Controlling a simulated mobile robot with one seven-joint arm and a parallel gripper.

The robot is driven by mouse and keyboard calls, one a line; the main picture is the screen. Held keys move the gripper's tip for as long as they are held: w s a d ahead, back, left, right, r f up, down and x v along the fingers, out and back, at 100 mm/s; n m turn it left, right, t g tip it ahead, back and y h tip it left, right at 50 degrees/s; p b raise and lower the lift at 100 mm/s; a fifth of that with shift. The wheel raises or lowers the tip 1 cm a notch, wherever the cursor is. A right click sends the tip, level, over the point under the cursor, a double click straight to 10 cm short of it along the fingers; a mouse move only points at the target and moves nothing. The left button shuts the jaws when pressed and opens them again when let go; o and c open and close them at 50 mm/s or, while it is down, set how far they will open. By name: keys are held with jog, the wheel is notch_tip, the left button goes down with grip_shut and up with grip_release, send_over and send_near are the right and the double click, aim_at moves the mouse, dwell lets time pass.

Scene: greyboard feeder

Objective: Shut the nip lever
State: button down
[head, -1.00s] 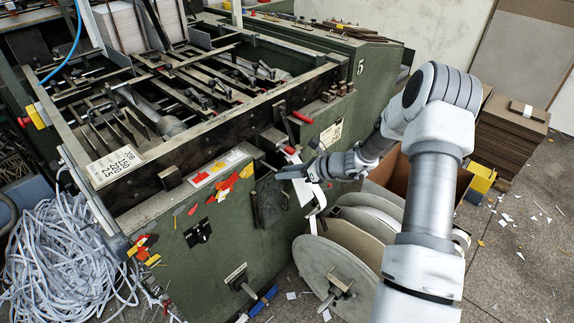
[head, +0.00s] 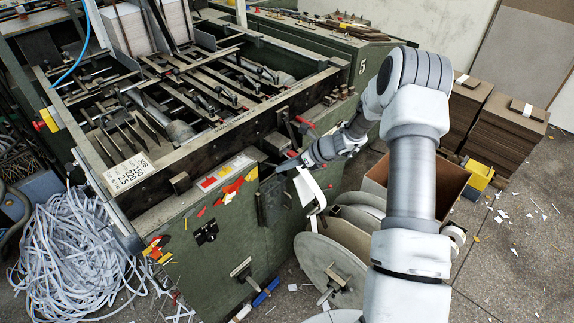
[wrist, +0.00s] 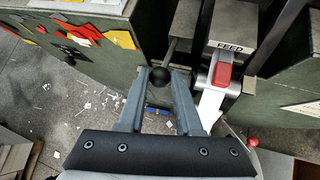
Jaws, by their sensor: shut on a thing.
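The nip lever shows in the wrist view as a black ball knob (wrist: 157,76) on a thin metal rod that runs up toward the machine. My gripper (wrist: 161,74) has its two grey fingers on either side of this knob and is shut on it. The knob is too small and dark there to make out clearly.
A red-tipped lever (wrist: 222,75) stands just right of my gripper, below the FEED block (wrist: 232,30). A white paper strip (wrist: 211,105) hangs beside it. Reels (head: 330,268) and an open cardboard box (head: 430,170) stand below and to the right. Scraps litter the floor.

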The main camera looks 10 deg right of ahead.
jog(key=shift+w+a+r, duration=0.1)
jog(key=shift+w+r, duration=0.15)
jog(key=shift+r, duration=0.05)
jog(key=c, duration=0.9)
grip_release()
jog(key=shift+f, duration=0.1)
jog(key=shift+o, duration=0.2)
jog(key=shift+s, duration=0.1)
jog(key=v, duration=1.7)
jog(key=shift+d, duration=0.2)
